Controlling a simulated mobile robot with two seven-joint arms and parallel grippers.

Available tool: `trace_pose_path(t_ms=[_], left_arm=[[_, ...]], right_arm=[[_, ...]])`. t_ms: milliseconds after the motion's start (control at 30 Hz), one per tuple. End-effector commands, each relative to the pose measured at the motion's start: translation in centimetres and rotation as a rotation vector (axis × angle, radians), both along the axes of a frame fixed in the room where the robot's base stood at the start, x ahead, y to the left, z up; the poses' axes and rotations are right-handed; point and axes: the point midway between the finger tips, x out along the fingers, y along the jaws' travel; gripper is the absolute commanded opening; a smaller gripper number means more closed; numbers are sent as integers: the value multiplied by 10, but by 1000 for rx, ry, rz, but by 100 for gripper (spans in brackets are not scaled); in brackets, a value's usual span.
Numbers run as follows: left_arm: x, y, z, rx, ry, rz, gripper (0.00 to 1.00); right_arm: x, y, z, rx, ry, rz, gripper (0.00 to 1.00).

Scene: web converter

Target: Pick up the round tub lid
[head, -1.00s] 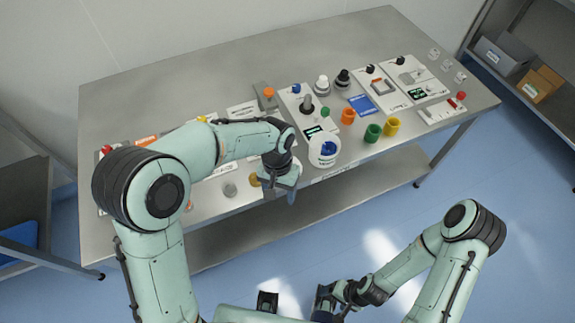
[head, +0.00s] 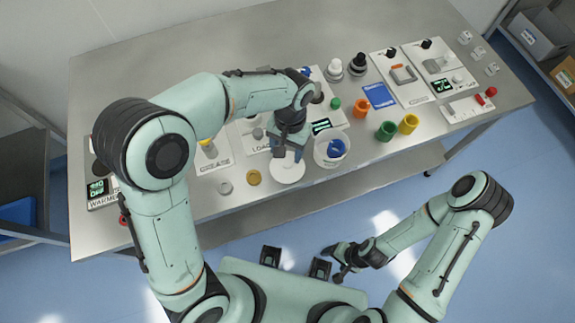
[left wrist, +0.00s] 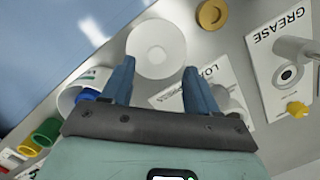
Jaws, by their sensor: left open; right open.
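The round tub lid, a flat white disc (head: 287,170), lies on the steel table near its front edge, left of the white tub (head: 321,157) with blue contents. My left gripper (head: 288,154) is open and empty, pointing down over the lid's back part. In the left wrist view the lid (left wrist: 157,48) shows whole with a small raised centre, just past the two blue fingertips (left wrist: 160,72). I cannot tell the height left between fingers and lid. My right gripper (head: 338,268) is open and empty, low in front of the table.
The tub stands close to the lid's right. A brass-coloured disc (head: 254,177) and a grey disc (head: 225,187) lie to its left. Green (head: 386,131), yellow (head: 409,124) and orange (head: 361,108) cups stand further right. Labelled boards lie behind.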

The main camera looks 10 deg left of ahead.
Motion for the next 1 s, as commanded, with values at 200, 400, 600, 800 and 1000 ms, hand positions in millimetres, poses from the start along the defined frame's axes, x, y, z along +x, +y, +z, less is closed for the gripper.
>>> trace_pose_path(t_ms=[200, 400, 600, 800, 1000], left_arm=[[-1, 0, -16, 0, 1, 0, 59], [-1, -4, -46, 2, 3, 0, 59], [-4, -3, -63, 0, 0, 0, 59], [-4, -3, -63, 0, -1, 0, 59], [-3, -3, -63, 0, -1, 0, 2]], right_arm=[[0, 0, -2, 0, 0, 0, 76], [-1, 0, -2, 0, 0, 0, 76], [-2, 0, -4, 0, 1, 0, 76], [-2, 0, -4, 0, 1, 0, 76], [-2, 0, -4, 0, 1, 0, 76]])
